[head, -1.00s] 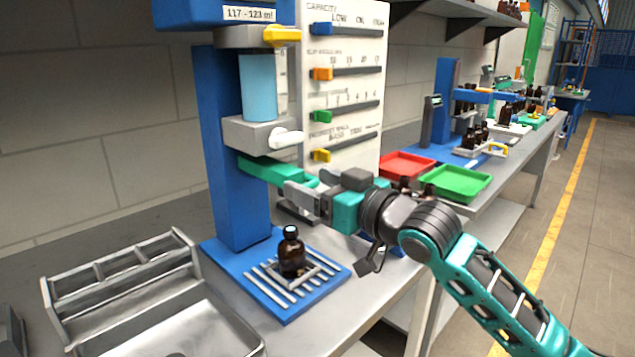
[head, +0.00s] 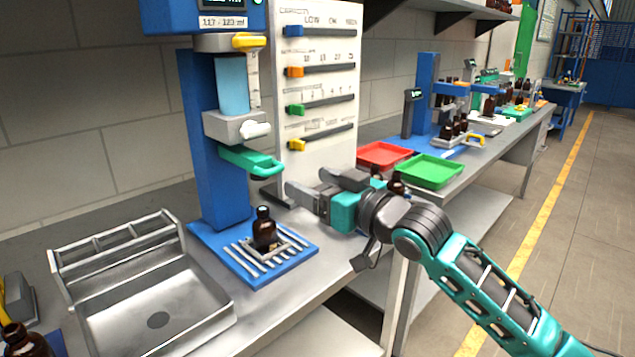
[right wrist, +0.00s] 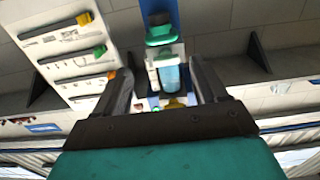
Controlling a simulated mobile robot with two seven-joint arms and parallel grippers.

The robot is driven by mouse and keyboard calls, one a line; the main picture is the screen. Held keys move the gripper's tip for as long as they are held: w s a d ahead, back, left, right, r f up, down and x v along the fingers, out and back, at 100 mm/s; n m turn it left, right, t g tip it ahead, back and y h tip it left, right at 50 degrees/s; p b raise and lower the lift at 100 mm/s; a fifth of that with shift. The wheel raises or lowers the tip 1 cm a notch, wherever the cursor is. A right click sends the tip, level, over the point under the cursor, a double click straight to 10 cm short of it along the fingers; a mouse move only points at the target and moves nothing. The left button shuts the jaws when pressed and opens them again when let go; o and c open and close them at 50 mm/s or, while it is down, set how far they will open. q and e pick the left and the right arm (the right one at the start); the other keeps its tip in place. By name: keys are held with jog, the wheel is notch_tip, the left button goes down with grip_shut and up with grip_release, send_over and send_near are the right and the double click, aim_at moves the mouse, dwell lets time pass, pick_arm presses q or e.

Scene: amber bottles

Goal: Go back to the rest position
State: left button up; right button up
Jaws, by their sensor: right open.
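My right gripper (head: 308,188) is open and empty in the head view, to the right of the blue filling machine (head: 215,150) and apart from its green lever (head: 252,162). In the right wrist view its two fingers (right wrist: 160,85) are spread apart, with the machine's clear blue cylinder (right wrist: 168,74) seen between them. A brown bottle (head: 264,228) stands upright on the machine's slatted base (head: 290,262), below and left of the gripper. My left gripper is not in view.
A metal sink tray (head: 205,318) stands at the left. A white slider board (head: 318,100) stands behind the gripper. A red tray (head: 384,154) and a green tray (head: 430,171) lie to the right, with brown bottles (head: 397,184) near them. The aisle floor at right is clear.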

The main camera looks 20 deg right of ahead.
jog(key=shift+s, duration=0.2)
jog(key=shift+f, duration=0.1)
dwell(0.4)
jog(key=s+a+f+m+g+h, duration=0.1)
jog(key=s+f+g, duration=0.15)
jog(key=f, duration=0.85)
jog(key=s+a+f+g+h, duration=0.1)
jog(key=s+f, duration=0.3)
jog(key=f, duration=0.6)
jog(key=s+a+f+g+h, duration=0.2)
jog(key=s+a+f+g, duration=0.1)
jog(key=s+f, duration=1.3)
jog(key=shift+a, duration=0.35)
